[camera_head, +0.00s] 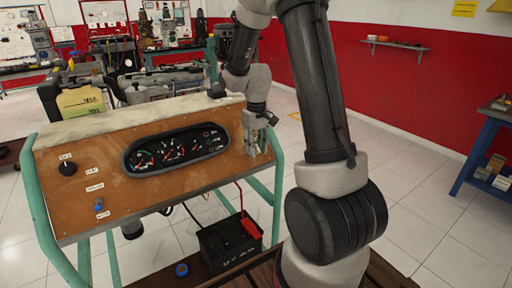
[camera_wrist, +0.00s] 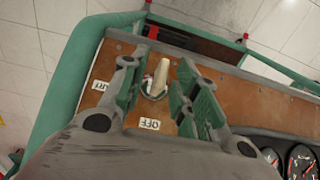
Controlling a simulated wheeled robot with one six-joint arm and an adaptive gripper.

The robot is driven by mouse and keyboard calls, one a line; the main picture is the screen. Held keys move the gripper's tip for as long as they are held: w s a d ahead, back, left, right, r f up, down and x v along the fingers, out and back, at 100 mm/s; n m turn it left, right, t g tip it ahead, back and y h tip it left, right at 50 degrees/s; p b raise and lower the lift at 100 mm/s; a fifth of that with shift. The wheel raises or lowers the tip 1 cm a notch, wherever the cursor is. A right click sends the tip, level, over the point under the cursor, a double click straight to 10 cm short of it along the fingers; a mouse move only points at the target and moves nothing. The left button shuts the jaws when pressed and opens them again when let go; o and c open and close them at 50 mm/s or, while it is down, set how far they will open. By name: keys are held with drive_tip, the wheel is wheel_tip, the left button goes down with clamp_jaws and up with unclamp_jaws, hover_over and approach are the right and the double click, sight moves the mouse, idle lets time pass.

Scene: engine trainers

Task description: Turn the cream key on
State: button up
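The cream key (camera_wrist: 160,78) stands out from a round switch on the brown panel (camera_wrist: 100,58) in the wrist view. A label reading OFF (camera_wrist: 150,124) is below it, and another label (camera_wrist: 100,85), hard to read, is to its left. My gripper (camera_wrist: 162,82) is open, with one finger on each side of the key. The key appears nearer the right finger; I cannot tell whether they touch. In the head view my gripper (camera_head: 260,132) is at the right end of the panel (camera_head: 190,182); I cannot make out the key there.
The panel carries a gauge cluster (camera_head: 175,148), a black knob (camera_head: 68,168) and a blue knob (camera_head: 99,205). A green frame (camera_head: 50,215) holds it. A black battery (camera_head: 230,243) with a red clamp (camera_head: 250,225) sits below. Floor (camera_head: 435,210) to the right is clear.

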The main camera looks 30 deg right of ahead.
drive_tip(key=shift+c, duration=0.4)
clamp_jaws()
drive_tip(key=shift+d, duration=0.1)
drive_tip(key=m+y, duration=0.2)
drive_tip(key=shift+d+m+y, duration=0.15)
drive_tip(key=shift+m+y, duration=0.15)
drive_tip(key=shift+y, duration=0.1)
drive_tip(key=shift+d+f+m+t+y, duration=0.1)
drive_tip(key=shift+m+t+y, duration=0.5)
drive_tip(key=shift+m+y, duration=0.8)
drive_tip(key=shift+s, duration=0.1)
drive_tip(key=shift+o, duration=0.4)
unclamp_jaws()
